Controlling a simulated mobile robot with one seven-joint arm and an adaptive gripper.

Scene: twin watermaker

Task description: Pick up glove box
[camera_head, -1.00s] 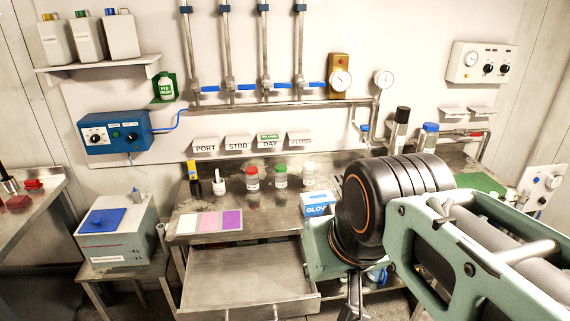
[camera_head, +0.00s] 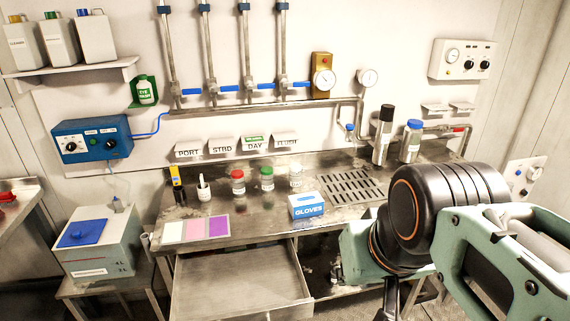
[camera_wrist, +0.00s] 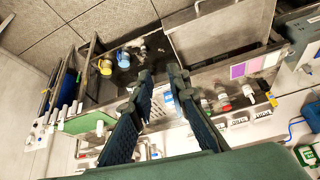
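The glove box (camera_head: 307,207) is a small white and blue carton marked GLOVES. It sits upright on the steel bench, near its front edge and left of the slotted drain, and nothing covers it in the head view. In the wrist view a white and blue patch that looks like the box (camera_wrist: 169,100) shows between the fingers, partly hidden by one of them. My gripper (camera_wrist: 161,78) is open, with its two dark ridged fingers apart and nothing held. In the head view my arm is right of the box, and the fingers are mostly out of sight.
Red-capped (camera_head: 237,183) and green-capped (camera_head: 267,179) bottles stand left of the box. Coloured cards (camera_head: 196,229) lie further left. An open drawer (camera_head: 240,283) juts out below the bench. Tall bottles (camera_head: 383,135) stand at the back right, near pipes.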

